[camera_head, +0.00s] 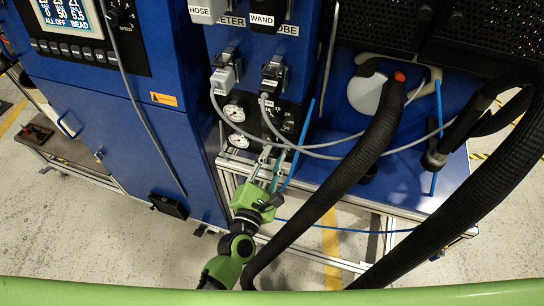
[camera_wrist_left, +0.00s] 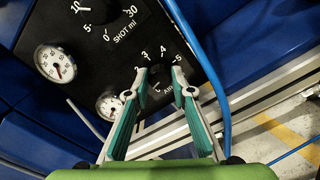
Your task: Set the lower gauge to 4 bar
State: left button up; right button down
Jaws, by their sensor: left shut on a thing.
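The lower gauge (camera_head: 239,141), small, round and white-faced, sits low on a black panel. It also shows in the left wrist view (camera_wrist_left: 109,106), partly behind a finger; its reading is too small to tell. The dark AIR knob (camera_wrist_left: 159,76) beside it has a printed scale with 2, 3, 4 and 5 around it. My left gripper (camera_head: 272,158) reaches up to the panel from below. In the left wrist view its fingertips (camera_wrist_left: 159,70) are shut on the AIR knob, one on each side. The knob's pointer is not clear. My right gripper is not in view.
An upper gauge (camera_wrist_left: 55,63) and a SHOT ml dial (camera_wrist_left: 109,18) sit on the same panel. A blue hose (camera_wrist_left: 212,75) runs close beside the right finger. Grey cables (camera_head: 310,150) hang across the panel, and a thick black hose (camera_head: 370,145) lies to the right.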

pick_arm(q)
jog(key=m, duration=0.3)
jog(key=shift+m+p, duration=0.35)
jog(key=shift+m, duration=0.05)
jog(key=m, duration=0.3)
jog(key=shift+m+p, duration=0.3)
jog(key=shift+p, duration=0.1)
jog(key=m+p, duration=0.1)
jog(key=m, duration=0.2)
jog(key=shift+d+m, duration=0.1)
jog(key=shift+m, duration=0.2)
jog(key=m+p, duration=0.1)
jog(key=m, duration=0.3)
jog(key=shift+f+m, duration=0.1)
jog(key=shift+m, duration=0.2)
jog(key=m+p, duration=0.1)
jog(key=m, duration=0.2)
jog(key=shift+f+m, duration=0.1)
jog(key=shift+m, duration=0.2)
jog(key=m, duration=0.3)
jog(key=shift+m+p, duration=0.3)
jog(key=shift+p, duration=0.05)
jog(key=m, duration=0.6)
jog(key=shift+a+f+p, duration=0.15)
jog(key=shift+a+p, duration=0.05)
jog(key=shift+p, duration=0.15)
